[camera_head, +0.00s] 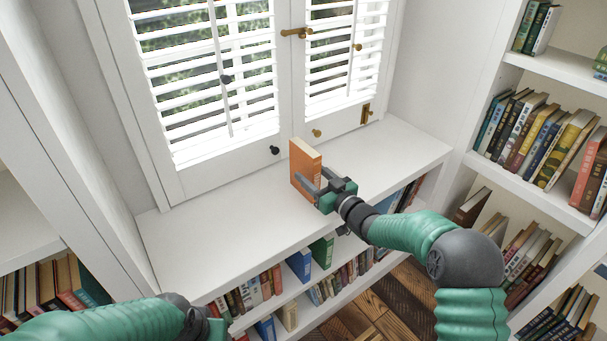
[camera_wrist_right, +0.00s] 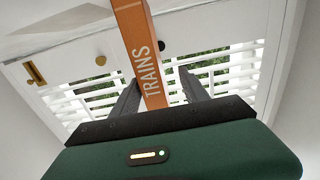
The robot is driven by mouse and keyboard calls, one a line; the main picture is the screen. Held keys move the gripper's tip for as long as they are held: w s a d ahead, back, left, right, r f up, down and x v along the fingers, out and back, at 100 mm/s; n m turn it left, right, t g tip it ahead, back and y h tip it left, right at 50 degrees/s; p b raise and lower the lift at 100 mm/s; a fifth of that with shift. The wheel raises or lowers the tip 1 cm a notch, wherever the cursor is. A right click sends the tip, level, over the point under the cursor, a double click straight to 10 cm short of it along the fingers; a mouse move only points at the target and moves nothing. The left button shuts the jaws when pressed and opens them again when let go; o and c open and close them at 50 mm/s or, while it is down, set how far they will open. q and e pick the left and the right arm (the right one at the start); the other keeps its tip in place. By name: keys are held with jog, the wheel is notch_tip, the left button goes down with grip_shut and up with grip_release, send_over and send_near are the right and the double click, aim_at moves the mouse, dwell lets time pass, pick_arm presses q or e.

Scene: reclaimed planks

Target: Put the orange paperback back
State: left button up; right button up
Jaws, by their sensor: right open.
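The orange paperback (camera_head: 304,166) stands upright on the white window ledge in the head view. In the right wrist view, its orange spine (camera_wrist_right: 142,48) reads "TRAINS" and shows between my right gripper's two dark fingers. My right gripper (camera_head: 311,183) is open at the book, with its fingers on either side of it; I cannot tell whether they touch it. My left arm (camera_head: 110,322) comes in at the bottom left of the head view, and its gripper's fingers are not clearly shown.
The white ledge (camera_head: 215,235) is clear around the book. Below it, shelves hold several books (camera_head: 262,286). A tall bookcase (camera_head: 538,68) with rows of books stands at the right, and a shelf with books (camera_head: 48,288) is at the left. A shuttered window (camera_head: 215,90) rises behind the ledge.

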aim_at(304, 164)
jog(key=w, duration=0.1)
jog(key=w+a+b, duration=0.1)
jog(key=w, duration=0.2)
jog(key=shift+w+a, duration=0.25)
jog(key=shift+a, duration=0.15)
jog(key=shift+w+a, duration=0.1)
jog(key=shift+a+r, duration=0.1)
jog(key=shift+c, duration=0.3)
grip_shut()
